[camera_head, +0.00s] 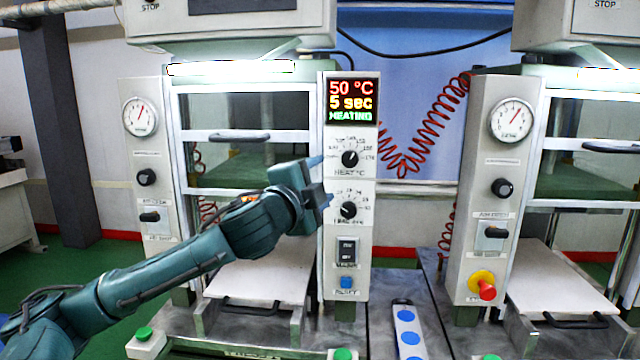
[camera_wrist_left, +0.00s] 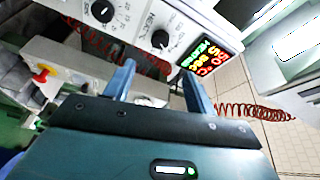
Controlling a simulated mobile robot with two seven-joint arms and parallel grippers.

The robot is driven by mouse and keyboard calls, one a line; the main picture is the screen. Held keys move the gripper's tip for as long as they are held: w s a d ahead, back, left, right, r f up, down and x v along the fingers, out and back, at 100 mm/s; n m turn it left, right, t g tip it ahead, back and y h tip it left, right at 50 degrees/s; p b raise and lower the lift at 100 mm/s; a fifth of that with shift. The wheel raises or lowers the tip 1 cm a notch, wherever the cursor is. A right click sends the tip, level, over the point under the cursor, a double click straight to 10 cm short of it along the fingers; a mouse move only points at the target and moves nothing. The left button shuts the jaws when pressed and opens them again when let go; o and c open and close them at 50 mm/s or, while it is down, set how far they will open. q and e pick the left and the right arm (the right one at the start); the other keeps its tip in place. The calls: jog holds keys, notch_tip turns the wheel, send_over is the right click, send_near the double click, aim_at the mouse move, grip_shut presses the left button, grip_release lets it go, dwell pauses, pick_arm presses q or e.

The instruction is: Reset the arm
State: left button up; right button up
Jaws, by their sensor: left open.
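My left gripper (camera_head: 321,180) is in front of the control panel (camera_head: 347,263) of the left press, close to its dials. Its two blue fingers stand apart with nothing between them; they also show in the left wrist view (camera_wrist_left: 158,88). The upper dial (camera_head: 350,159) and lower dial (camera_head: 348,209) sit just right of the fingertips. The display (camera_head: 352,101) above reads 50 °C, 5 sec and HEATING. I cannot tell whether a finger touches the panel. My right gripper is not in view.
A black switch (camera_head: 347,250) and a blue button (camera_head: 346,282) are lower on the panel. A second press with a red knob (camera_head: 487,291) stands at the right. A white strip with blue discs (camera_head: 408,334) lies between the presses. Red coiled hoses hang behind.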

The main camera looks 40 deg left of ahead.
pick_arm(q)
jog(key=s+d+f+n+g+h, duration=0.15)
jog(key=d+f, duration=0.25)
jog(key=f, duration=0.6)
jog(key=s+d+f+n+g+h, duration=0.15)
jog(key=d+f, duration=0.25)
jog(key=f, duration=0.6)
jog(key=s+d+f+g+h, duration=0.1)
jog(key=d+f+g+h, duration=0.2)
jog(key=f, duration=0.8)
jog(key=s+d+f+n+g, duration=0.1)
jog(key=s+d+f+n, duration=0.2)
jog(key=s+d+f, duration=0.3)
jog(key=s+d+f+n, duration=0.3)
jog(key=s+d+f, duration=0.4)
jog(key=s+f, duration=0.4)
jog(key=shift+s+n+g+h, duration=0.4)
jog(key=shift+s, duration=0.2)
